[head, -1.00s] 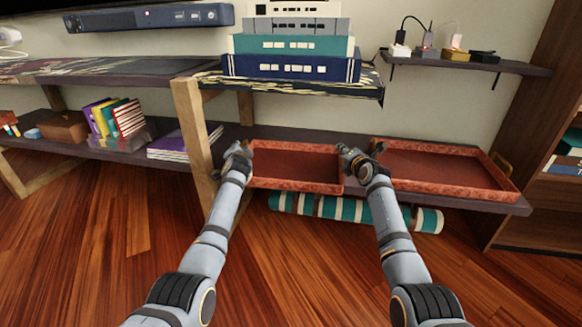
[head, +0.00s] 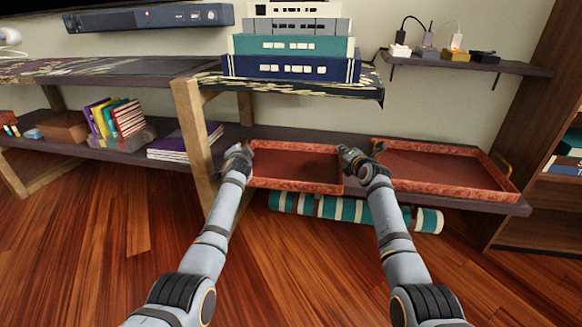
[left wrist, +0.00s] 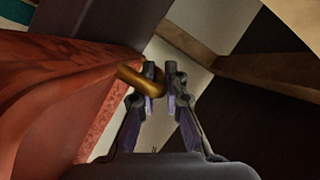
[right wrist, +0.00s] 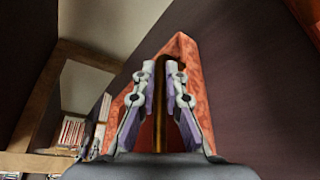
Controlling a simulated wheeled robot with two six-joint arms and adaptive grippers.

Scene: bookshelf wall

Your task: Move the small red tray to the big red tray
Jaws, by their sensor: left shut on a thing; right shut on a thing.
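The small red tray (head: 295,186) sits on the low dark shelf, left of the big red tray (head: 455,188), with a narrow gap between them. Both look empty. My left gripper (head: 243,150) is at the small tray's left end, shut on its gold handle (left wrist: 145,82); the tray's red side (left wrist: 60,90) fills the left of the left wrist view. My right gripper (head: 350,155) is at the small tray's right end, between the trays, shut on another gold handle (right wrist: 160,105). The tray's red wall (right wrist: 188,50) shows behind its fingers.
A wooden post (head: 194,135) stands close beside my left gripper. Striped teal-and-white rolls (head: 285,202) lie under the low shelf. A wooden cabinet (head: 540,150) stands at the right.

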